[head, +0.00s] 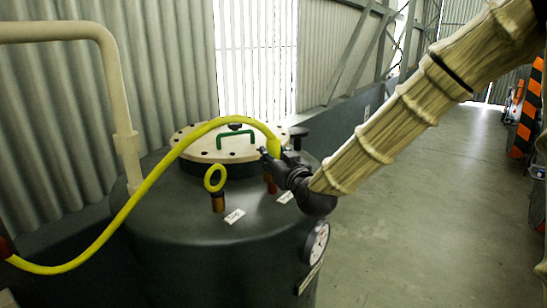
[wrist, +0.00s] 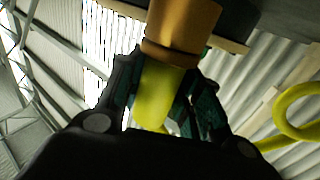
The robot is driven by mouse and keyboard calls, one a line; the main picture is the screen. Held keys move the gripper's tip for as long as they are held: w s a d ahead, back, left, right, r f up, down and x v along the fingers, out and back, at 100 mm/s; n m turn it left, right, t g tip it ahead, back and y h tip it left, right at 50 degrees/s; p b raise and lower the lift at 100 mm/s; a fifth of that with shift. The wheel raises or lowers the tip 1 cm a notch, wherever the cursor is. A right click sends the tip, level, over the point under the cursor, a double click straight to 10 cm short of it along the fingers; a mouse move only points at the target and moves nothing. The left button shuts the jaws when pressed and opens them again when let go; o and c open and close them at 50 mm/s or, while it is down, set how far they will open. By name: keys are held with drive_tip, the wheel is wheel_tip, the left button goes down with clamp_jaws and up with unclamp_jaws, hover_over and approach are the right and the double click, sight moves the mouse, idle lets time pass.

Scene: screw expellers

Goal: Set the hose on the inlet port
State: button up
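The yellow hose (head: 203,131) comes up from the lower left and arcs over the dark tank to my gripper (head: 268,160). In the wrist view, the yellow hose end (wrist: 153,96) lies between my two fingers (wrist: 157,100), which appear closed on its sides. Its end meets a copper-coloured port (wrist: 182,28), in line with it; whether it is seated or only touching is hidden. In the head view, this port (head: 270,184) shows just below my gripper. The port labels are unreadable.
The tank (head: 200,250) has a bolted cream lid (head: 215,152) with a green handle (head: 236,146) behind the ports. A gauge (head: 318,243) is on its front right. A cream pipe (head: 126,150) rises at left. Open floor (head: 430,220) lies at right.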

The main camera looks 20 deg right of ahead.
drive_tip(key=shift+o, duration=0.2)
drive_tip(key=shift+s, duration=0.15)
drive_tip(key=s+d+b, duration=0.1)
drive_tip(key=s, duration=0.9)
drive_tip(key=shift+s, duration=0.35)
idle(0.7)
drive_tip(key=shift+d, duration=0.1)
